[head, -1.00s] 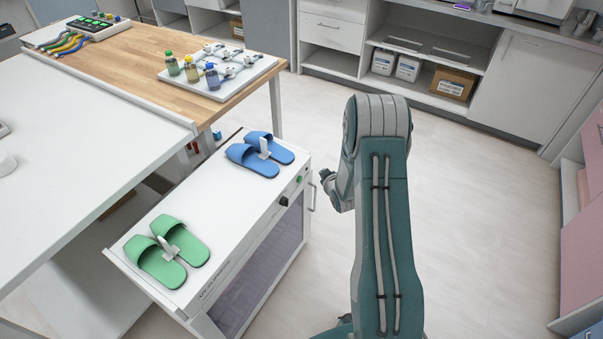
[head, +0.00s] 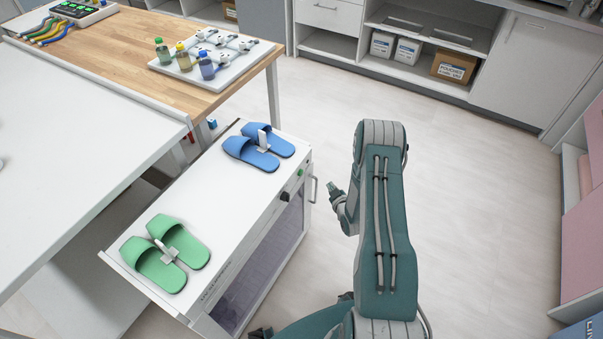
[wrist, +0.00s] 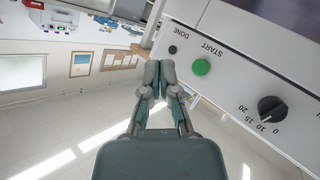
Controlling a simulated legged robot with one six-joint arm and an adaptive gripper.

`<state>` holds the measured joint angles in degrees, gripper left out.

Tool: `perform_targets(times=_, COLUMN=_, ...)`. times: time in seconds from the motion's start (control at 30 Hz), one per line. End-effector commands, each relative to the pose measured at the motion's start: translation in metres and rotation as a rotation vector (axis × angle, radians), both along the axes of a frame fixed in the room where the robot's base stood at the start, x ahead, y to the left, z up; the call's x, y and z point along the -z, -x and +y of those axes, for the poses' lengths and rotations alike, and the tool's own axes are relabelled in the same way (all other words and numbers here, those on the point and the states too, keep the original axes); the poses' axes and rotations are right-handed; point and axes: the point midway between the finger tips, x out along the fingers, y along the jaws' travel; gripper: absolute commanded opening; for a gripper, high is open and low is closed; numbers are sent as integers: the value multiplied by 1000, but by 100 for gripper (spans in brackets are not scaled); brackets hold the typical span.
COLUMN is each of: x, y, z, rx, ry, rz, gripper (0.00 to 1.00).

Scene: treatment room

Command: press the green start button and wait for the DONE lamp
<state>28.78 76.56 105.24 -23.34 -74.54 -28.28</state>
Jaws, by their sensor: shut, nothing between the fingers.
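The green START button (wrist: 201,67) sits on the white front panel of the cabinet, and it also shows in the head view (head: 300,172). The DONE lamp (wrist: 172,49) beside it looks dark. A black dial (wrist: 272,109) with numbers is on the same panel. My gripper (wrist: 160,70) has its fingertips together and empty, just left of the button in the wrist view. In the head view my gripper (head: 333,188) is to the right of the panel, with a gap between them. The button is not covered.
Blue slippers (head: 258,150) and green slippers (head: 165,252) lie on the cabinet top (head: 212,195). A door handle (head: 314,190) sticks out near my gripper. A wooden table (head: 130,62) stands behind. The floor (head: 480,200) to the right is clear.

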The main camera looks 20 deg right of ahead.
Motion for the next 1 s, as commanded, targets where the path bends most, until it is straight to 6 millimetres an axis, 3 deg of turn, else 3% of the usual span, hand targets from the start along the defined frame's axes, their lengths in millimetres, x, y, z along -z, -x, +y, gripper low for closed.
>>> perform_targets(times=0.7, x=0, y=-62, z=49, rx=-2, ry=0, rz=0, gripper=0)
perform_targets(times=1.0, x=0, y=-69, z=54, rx=0, ry=0, rz=1, gripper=0)
